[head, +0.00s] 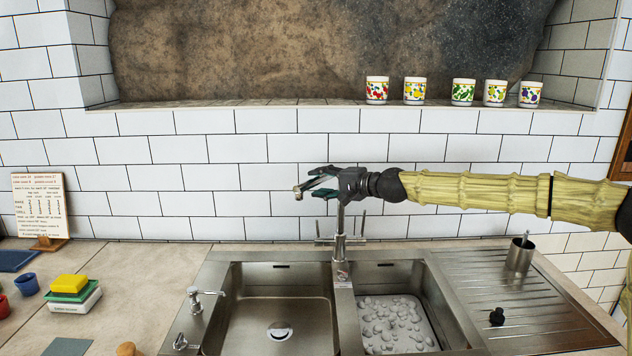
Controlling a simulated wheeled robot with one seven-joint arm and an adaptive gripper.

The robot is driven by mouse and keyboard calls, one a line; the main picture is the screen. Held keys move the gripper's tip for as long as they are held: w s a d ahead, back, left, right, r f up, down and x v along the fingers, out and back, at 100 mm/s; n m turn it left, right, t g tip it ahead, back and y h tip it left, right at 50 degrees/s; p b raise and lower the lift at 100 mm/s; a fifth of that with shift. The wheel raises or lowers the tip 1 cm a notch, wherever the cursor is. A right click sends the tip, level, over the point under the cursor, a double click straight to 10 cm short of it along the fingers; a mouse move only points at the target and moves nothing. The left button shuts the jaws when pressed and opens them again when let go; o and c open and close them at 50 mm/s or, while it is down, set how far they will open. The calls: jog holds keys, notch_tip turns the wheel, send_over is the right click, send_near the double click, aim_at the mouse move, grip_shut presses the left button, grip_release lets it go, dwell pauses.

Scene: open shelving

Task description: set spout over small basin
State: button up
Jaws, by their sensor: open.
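A steel tap (340,246) with two levers stands behind the sink, between the two basins. Its spout (299,192) points left and toward me, with its tip over the back of the large left basin (255,299). The small basin (437,318) is to the right, narrower, with a pale bottom and many grey lumps. My gripper (318,184) reaches in from the right at spout height. It is open, its dark teal fingers around or beside the spout. The gripper hides part of the spout, and I cannot tell whether they touch.
A ribbed drainboard (545,300) at right holds a steel cup (520,255) and a small black object (496,316). A soap dispenser (194,299) stands left of the sink. Sponges (68,288) lie on the left counter. Several patterned cups (414,91) line the ledge above.

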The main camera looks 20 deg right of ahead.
jog(key=shift+w+a+r, duration=0.1)
jog(key=shift+w+a, duration=0.2)
jog(key=shift+w+a+f, duration=0.25)
jog(key=shift+w+a, duration=0.05)
jog(key=shift+w, duration=0.15)
jog(key=shift+r, duration=0.1)
grip_shut()
